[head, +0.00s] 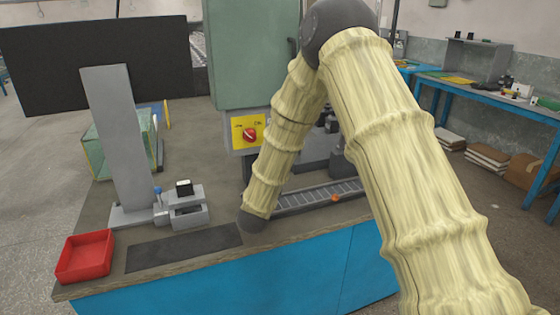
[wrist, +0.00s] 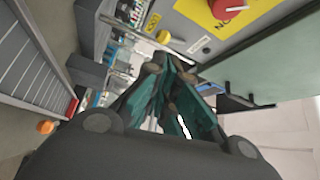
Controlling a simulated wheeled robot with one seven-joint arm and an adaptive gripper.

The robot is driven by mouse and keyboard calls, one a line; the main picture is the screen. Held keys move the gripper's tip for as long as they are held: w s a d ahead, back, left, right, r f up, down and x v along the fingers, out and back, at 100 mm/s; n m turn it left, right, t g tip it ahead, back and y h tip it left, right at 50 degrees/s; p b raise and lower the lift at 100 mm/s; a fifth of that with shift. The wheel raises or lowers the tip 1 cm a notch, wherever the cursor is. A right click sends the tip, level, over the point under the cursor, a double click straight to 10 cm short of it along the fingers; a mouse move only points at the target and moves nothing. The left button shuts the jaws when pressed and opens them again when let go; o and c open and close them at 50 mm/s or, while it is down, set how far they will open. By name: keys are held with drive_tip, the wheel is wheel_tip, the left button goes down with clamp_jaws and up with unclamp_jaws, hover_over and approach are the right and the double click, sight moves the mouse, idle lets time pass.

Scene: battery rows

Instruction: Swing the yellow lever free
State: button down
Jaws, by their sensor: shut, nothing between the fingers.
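A small yellow knob (wrist: 163,37) shows in the wrist view, just beyond the fingertips and below the yellow panel. It may be the end of the yellow lever; I cannot make out a full lever. My gripper (wrist: 167,62) is in the wrist view, its dark teal fingers together with nothing between them. The fingertips look close to the knob, but I cannot tell if they touch. In the head view my arm covers that area, and neither the gripper nor the lever shows there.
A grey-green machine column (head: 252,60) carries a yellow panel (head: 238,140) with a red rotary switch (head: 250,134). The blue bench (head: 230,285) holds a red tray (head: 85,257), a dark mat (head: 185,248), a grey stand (head: 118,130) and a grey ribbed rail (head: 310,197).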

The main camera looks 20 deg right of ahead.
drive_tip(key=shift+r+v, duration=0.15)
drive_tip(key=shift+v, duration=1)
drive_tip(key=shift+r+v, duration=0.15)
drive_tip(key=shift+v, duration=0.95)
drive_tip(key=shift+a, duration=0.1)
